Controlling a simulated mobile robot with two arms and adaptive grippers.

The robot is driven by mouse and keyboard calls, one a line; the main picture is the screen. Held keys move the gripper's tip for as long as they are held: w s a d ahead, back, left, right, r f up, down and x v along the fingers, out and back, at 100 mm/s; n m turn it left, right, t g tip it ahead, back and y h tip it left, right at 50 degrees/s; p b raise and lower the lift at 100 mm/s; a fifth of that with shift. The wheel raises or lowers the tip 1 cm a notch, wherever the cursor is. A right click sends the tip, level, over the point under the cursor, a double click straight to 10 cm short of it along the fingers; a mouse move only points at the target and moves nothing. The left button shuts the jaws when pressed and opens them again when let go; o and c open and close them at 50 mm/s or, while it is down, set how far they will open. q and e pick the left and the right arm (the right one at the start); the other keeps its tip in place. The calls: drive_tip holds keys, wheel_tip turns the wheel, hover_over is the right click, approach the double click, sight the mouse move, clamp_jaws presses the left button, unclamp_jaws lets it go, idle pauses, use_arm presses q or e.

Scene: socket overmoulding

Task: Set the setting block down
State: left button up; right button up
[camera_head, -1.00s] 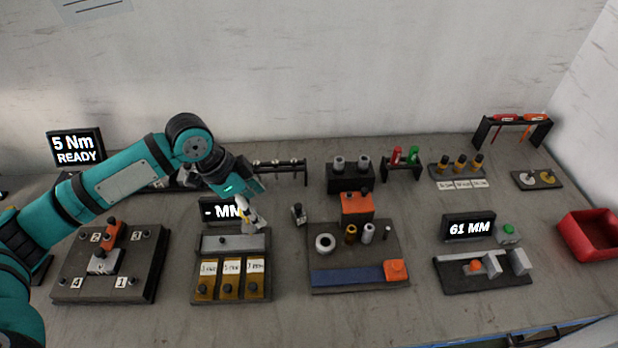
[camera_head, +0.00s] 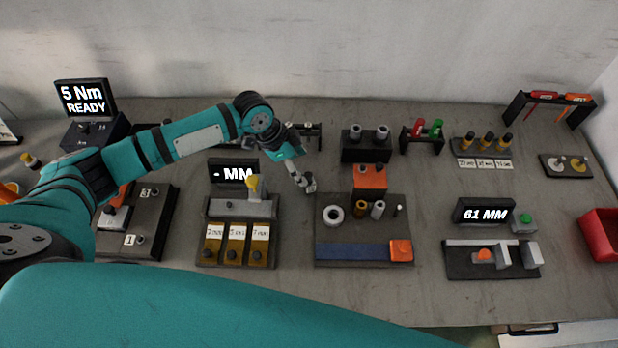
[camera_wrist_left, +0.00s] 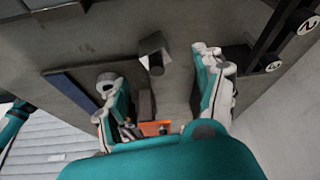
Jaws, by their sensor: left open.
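A small grey block with a dark end, which I take to be the setting block (camera_head: 308,186), stands on the table between the gauge stand and the middle fixture. In the left wrist view a grey block with a dark face (camera_wrist_left: 153,52) lies between and beyond the fingertips, with bare table around it. My left gripper (camera_head: 297,174) is close to the block in the head view. In the left wrist view its two fingers (camera_wrist_left: 155,68) are spread wide with a gap between them. Whether a finger touches the block cannot be told. My right gripper is not in view.
The gauge stand (camera_head: 215,207) with a yellow-topped piece and labelled gold blocks is to the left. The middle fixture (camera_head: 330,238) with a ring, cylinders and orange blocks is close on the right. A black holder (camera_head: 366,152) stands behind. Bare table lies between the stand and fixture.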

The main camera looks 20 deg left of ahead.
sight(306, 175)
use_arm(q)
drive_tip(key=shift+d+f, duration=0.2)
drive_tip(key=shift+f, duration=0.2)
drive_tip(key=shift+s+d+f+p, duration=0.1)
drive_tip(key=shift+d+f+p, duration=0.1)
drive_tip(key=shift+f+p, duration=0.15)
drive_tip(key=p+x, duration=0.1)
drive_tip(key=x, duration=0.2)
drive_tip(key=shift+d+f, duration=0.25)
drive_tip(key=shift+f, duration=0.05)
drive_tip(key=shift+d+f, duration=0.15)
drive_tip(key=shift+f, duration=0.35)
drive_tip(key=shift+r, duration=0.1)
clamp_jaws()
